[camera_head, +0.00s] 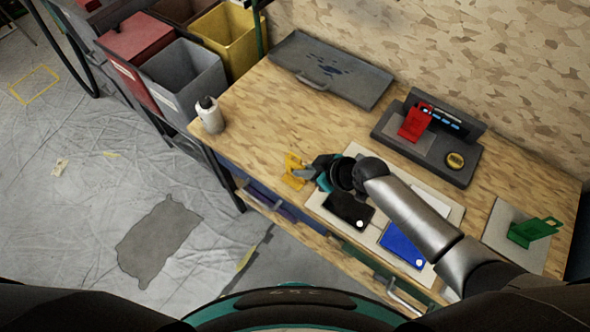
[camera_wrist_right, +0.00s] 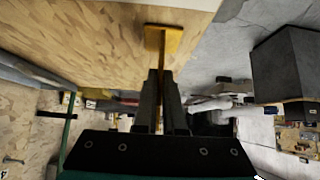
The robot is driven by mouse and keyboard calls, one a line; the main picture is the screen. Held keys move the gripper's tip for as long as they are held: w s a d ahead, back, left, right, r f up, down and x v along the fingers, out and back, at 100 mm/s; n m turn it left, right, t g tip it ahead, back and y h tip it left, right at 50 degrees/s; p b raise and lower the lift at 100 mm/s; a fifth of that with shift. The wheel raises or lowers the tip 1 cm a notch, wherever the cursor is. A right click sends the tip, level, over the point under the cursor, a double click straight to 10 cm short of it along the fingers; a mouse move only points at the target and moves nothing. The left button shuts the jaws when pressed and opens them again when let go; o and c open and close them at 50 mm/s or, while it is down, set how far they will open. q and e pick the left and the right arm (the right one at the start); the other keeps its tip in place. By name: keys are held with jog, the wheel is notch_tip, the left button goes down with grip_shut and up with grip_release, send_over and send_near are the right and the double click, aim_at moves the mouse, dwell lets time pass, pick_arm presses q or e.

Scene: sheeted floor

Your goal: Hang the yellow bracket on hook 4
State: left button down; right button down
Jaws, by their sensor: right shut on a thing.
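The yellow bracket (camera_head: 293,171) is at the left end of my right gripper (camera_head: 311,173) in the head view, over or at the front edge of the wooden bench. In the right wrist view my right gripper (camera_wrist_right: 161,98) is shut on the yellow bracket (camera_wrist_right: 163,40), whose flat end shows beyond the fingertips. I cannot tell whether the bracket touches the bench. Hook 4 cannot be made out; a dark stand (camera_head: 455,163) with a red bracket (camera_head: 415,123) on it stands at the back of the bench. My left gripper is not in view.
A green bracket (camera_head: 535,231) is on a pale plate at the right. A black card (camera_head: 348,209) and a blue card (camera_head: 402,243) lie on a pale board under my right arm. A white bottle (camera_head: 209,115) stands at the left; a grey tray (camera_head: 331,71) lies behind. Bins (camera_head: 186,71) stand beyond the left end.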

aim_at(300, 158)
dwell(0.3)
jog(key=shift+r+p, duration=2.75)
jog(key=shift+r, duration=0.3)
jog(key=shift+w, duration=0.1)
jog(key=w+d+r+b, duration=0.4)
jog(key=d+r+b, duration=0.35)
jog(key=b, duration=0.25)
jog(key=s+b+v, duration=0.1)
jog(key=b+v, duration=0.6)
jog(key=v, duration=0.4)
jog(key=shift+s+a+f, duration=0.2)
jog(key=shift+s+f, duration=0.1)
jog(key=shift+s, duration=0.1)
jog(key=shift+w+a, duration=0.1)
